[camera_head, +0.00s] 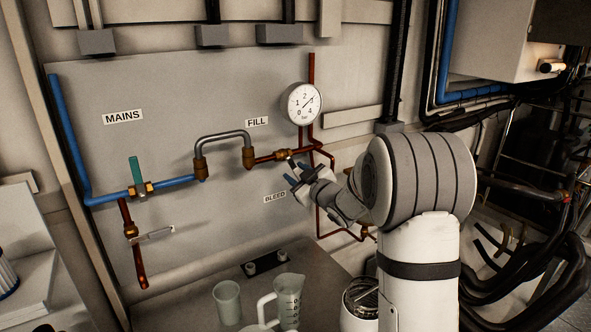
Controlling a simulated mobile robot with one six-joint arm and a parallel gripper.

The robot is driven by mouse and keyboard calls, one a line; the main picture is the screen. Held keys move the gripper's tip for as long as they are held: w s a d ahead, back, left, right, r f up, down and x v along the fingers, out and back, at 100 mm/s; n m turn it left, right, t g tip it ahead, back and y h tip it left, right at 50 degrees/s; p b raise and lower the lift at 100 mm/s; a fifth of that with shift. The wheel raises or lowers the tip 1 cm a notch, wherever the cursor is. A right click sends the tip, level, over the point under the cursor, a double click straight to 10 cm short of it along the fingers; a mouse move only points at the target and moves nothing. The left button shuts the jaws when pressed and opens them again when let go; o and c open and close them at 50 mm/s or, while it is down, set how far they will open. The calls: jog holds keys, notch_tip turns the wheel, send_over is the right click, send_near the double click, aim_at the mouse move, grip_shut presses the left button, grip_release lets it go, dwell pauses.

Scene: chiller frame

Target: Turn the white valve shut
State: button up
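A valve with a pale, whitish lever (153,236) sits on the short copper pipe below the blue mains pipe, at the lower left of the panel. Its lever points right and slightly up, across the pipe. My gripper (294,173) is well to the right of it, just below the brass valve (283,155) under the FILL label. A small handle at that brass valve reaches down toward my fingertips. Its colour is unclear, and I cannot tell whether my fingers touch it. The fingers are small and partly overlapped, so their opening is unclear.
A green-handled valve (137,177) stands upright on the blue pipe (70,140). A grey looped hose (222,135) bridges the pipes. A pressure gauge (304,104) is above my gripper. A jug (289,300) and a cup (227,302) stand on the bench below.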

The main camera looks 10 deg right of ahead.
jog(key=shift+w+a, duration=0.25)
jog(key=shift+w, duration=0.45)
grip_shut()
